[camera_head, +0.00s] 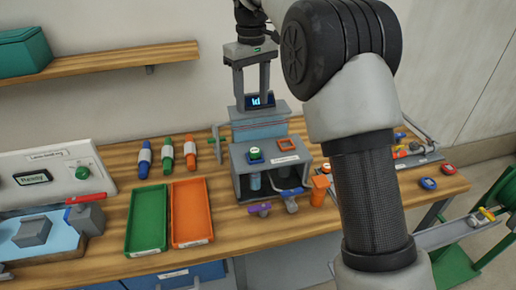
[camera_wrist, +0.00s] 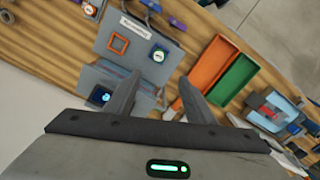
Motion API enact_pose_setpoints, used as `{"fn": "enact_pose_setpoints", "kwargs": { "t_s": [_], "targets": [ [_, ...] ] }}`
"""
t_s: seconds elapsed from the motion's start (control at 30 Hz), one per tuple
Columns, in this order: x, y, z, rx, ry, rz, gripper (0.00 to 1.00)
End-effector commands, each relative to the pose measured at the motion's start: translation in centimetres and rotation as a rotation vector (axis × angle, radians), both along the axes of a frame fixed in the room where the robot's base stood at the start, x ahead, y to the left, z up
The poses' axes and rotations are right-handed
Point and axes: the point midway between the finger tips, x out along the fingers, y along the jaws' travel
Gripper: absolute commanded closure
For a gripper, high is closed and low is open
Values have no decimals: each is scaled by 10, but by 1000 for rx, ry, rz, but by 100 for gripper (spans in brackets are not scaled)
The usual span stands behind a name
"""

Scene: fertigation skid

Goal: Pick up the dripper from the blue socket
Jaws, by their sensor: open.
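The dripper (camera_head: 256,153) has a green top and a pale body. It sits in a dark-edged socket on top of a grey box, left of an empty-looking orange square socket (camera_head: 288,143). The dripper also shows in the wrist view (camera_wrist: 158,54), beyond my fingertips. My gripper (camera_head: 252,95) is open and empty, pointing down behind the box and above its top. In the wrist view my gripper (camera_wrist: 160,80) has its two fingers spread wide apart, with nothing between them.
A device with a lit blue screen (camera_head: 260,100) stands behind the box. Green (camera_head: 147,218) and orange (camera_head: 191,212) trays lie at left. An orange block (camera_head: 320,190) stands close right.

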Motion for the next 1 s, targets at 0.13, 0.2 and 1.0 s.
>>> {"fn": "enact_pose_setpoints", "kwargs": {
  "t_s": [0.13,0.2,1.0],
  "targets": [
    [0,0,-25,-1,3,2,51],
    [-1,0,-40,-1,4,1,51],
    [-7,-10,-154,-2,2,-1,51]
  ]
}}
